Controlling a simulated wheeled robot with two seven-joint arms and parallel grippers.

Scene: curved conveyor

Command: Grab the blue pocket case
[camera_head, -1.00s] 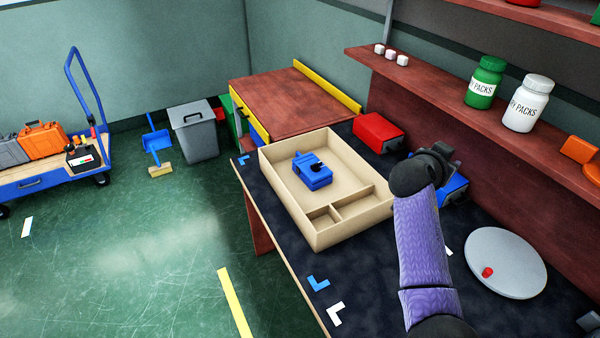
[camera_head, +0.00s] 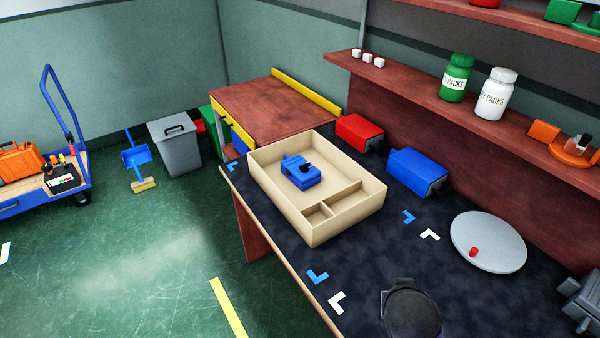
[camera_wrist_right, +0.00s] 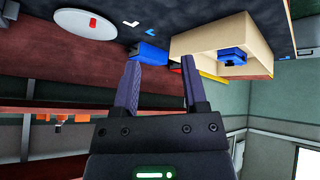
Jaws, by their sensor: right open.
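A blue box-shaped case (camera_head: 415,170) with a dark end lies on the dark table, right of the beige tray. In the right wrist view, which is upside down, the blue case (camera_wrist_right: 150,52) appears between and beyond the fingertips. My right gripper (camera_wrist_right: 160,64) is open and empty, apart from the case. In the head view a dark rounded part of my arm (camera_head: 410,310) shows at the bottom edge; its fingers are hidden. Another blue object (camera_head: 300,172), block-like with a dark knob, sits in the beige tray (camera_head: 345,225). My left gripper is not in view.
A red box (camera_head: 358,133) lies behind the blue case. A grey disc (camera_head: 488,242) with a red piece is at the right, and a grey device (camera_head: 582,300) at the right edge. A shelf (camera_head: 480,125) with bottles runs behind. The table's front middle is mostly clear.

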